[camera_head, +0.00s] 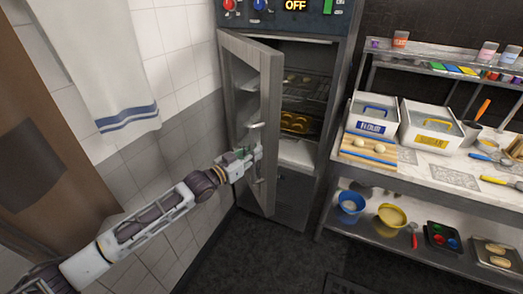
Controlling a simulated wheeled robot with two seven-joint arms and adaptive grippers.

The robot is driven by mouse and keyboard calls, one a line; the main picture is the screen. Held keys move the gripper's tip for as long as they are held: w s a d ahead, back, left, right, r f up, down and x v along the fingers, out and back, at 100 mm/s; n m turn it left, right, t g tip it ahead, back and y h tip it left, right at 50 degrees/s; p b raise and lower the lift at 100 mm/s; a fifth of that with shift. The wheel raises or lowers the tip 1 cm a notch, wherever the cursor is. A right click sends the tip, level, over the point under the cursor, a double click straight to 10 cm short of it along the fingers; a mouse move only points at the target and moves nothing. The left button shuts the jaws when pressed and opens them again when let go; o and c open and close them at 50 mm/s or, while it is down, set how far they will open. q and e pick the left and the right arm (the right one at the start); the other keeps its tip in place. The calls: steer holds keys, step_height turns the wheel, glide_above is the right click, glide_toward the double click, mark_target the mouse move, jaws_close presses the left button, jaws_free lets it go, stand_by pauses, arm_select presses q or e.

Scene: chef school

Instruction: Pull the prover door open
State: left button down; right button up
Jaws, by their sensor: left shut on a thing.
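The prover (309,168) is a tall grey metal cabinet in the middle of the head view. Its door (248,88) is hinged on the left and stands partly open, swung out toward me. Racks with golden baked goods (295,122) show inside. My left arm reaches in from the lower left, and my left gripper (252,160) is shut on the door handle (259,181), on the door's face. The fingertips are small and partly hidden against the handle. My right gripper is not in view.
A control panel (295,6) reading OFF sits above the prover. A steel counter (440,170) with a flour bin (372,118), a second bin (433,127) and a dough board (369,152) stands at the right. A towel (98,55) hangs left. Dark floor (290,258) in front is clear.

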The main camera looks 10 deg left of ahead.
arm_select(q)
steer(key=s+a+p, duration=0.1)
steer(key=s+a, duration=0.2)
steer(key=a, duration=0.8)
steer(key=shift+s+f, duration=0.15)
steer(key=shift+s, duration=0.25)
steer(key=c, duration=1.4)
jaws_free()
steer(key=shift+s, duration=0.1)
steer(key=shift+r, duration=0.25)
